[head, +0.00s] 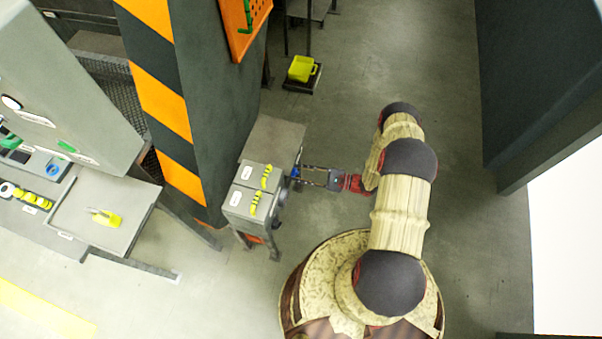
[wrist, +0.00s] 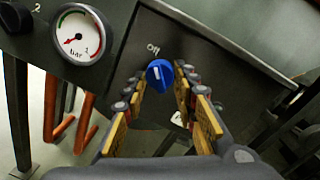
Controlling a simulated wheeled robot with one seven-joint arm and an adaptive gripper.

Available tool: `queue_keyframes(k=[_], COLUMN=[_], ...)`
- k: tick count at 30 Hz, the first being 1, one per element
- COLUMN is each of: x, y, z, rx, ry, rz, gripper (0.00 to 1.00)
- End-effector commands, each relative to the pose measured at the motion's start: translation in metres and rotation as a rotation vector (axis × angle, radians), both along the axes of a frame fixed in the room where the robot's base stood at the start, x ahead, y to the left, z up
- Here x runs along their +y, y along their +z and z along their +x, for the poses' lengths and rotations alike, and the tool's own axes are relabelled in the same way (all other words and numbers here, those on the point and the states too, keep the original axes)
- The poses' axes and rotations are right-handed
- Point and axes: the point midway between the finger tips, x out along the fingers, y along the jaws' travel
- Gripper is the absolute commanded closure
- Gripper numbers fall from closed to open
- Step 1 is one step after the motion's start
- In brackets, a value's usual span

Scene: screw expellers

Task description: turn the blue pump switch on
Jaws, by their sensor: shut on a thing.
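The blue pump switch (wrist: 159,75) is a round knob with a pale pointer line on a dark grey panel in the wrist view. The line stands nearly upright, towards a small label above that seems to read "Off". My gripper (wrist: 160,82) has its two fingers on either side of the knob and is shut on it. In the head view my gripper (head: 303,176) reaches left to the side of a grey cabinet, where a bit of the blue switch (head: 294,172) shows at the fingertips.
A round pressure gauge (wrist: 82,36) sits left of the switch, with copper pipes (wrist: 52,110) below. In the head view a striped pillar (head: 165,90) stands behind the cabinet (head: 245,200). A yellow container (head: 301,69) is farther back. Floor right of my arm is clear.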

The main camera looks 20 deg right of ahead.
Motion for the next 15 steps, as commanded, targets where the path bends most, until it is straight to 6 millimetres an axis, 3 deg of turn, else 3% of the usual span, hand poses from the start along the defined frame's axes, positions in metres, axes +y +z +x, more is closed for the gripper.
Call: queue_keyframes(k=[8,15], x=[0.0002,0.0003], y=[-0.0004,-0.001], z=[-0.0004,-0.0004], rx=[0.001,0.018], ry=[0.001,0.0], rz=[0.0,0.012], gripper=[0.97,0.97])
